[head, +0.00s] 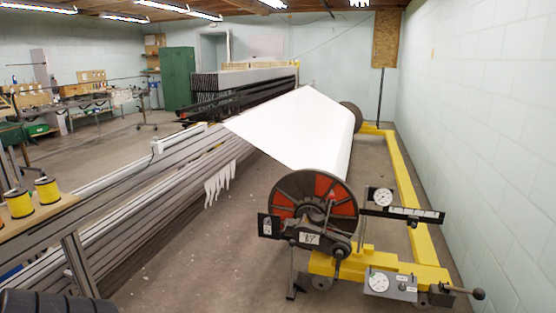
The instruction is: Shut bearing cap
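The warp beam with white sheet (318,130) has a flanged end disc, dark with red-orange segments (288,190), facing me at centre right. At the disc's hub sits a dark bearing housing (330,236) with a pale plate reading "17" (309,238). Curved dark parts show around the shaft just above that plate. Which of them is the bearing cap, and whether it is open or shut, is too small to tell. Neither of my grippers is in view.
A yellow frame (405,185) runs along the right wall and under the bearing. Dial gauges (383,197) (379,283) and a black-knobbed lever (462,291) stand out from it. Long grey rails (140,195) fill the left. Bare floor (225,255) lies between rails and beam.

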